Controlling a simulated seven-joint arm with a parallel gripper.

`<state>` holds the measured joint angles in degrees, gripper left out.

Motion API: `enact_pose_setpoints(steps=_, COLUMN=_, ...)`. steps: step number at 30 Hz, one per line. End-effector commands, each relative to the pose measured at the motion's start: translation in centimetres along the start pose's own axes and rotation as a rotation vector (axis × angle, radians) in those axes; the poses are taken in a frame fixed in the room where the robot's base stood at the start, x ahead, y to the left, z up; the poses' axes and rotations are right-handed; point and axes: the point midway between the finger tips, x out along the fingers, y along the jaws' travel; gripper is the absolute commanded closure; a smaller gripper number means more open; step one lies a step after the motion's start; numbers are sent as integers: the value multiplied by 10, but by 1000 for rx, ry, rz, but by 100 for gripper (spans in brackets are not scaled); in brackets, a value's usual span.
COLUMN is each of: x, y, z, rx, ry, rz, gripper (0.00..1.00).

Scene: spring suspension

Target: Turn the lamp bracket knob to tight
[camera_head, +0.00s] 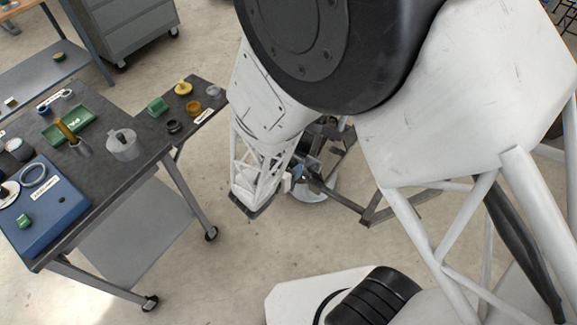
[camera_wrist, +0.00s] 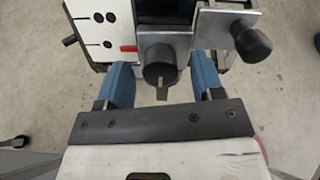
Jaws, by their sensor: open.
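In the wrist view my gripper (camera_wrist: 162,78) is open, with one blue finger on each side of a dark round knob (camera_wrist: 157,65). A short grey tab points from this knob toward my palm. Gaps show between the knob and both fingers. I cannot read which dot mark means tight. In the head view my own arm hides most of the gripper and the knob.
A second black knob (camera_wrist: 250,40) on a metal block stands right of the fingers. In the head view, dark metal bars (camera_head: 345,203) stand beside my wrist. A wheeled workbench (camera_head: 150,180) with several small parts is at left. Concrete floor is clear between.

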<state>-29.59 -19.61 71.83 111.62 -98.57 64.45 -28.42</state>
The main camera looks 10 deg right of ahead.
Motion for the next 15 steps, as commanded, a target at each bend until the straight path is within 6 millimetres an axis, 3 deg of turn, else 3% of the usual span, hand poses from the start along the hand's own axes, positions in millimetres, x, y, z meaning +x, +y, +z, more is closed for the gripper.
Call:
enact_pose_setpoints(steps=12, x=3, y=0, z=0, rx=0, ry=0, rz=0, gripper=39)
enact_pose_setpoints(steps=15, x=3, y=0, z=0, rx=0, ry=0, rz=0, gripper=53)
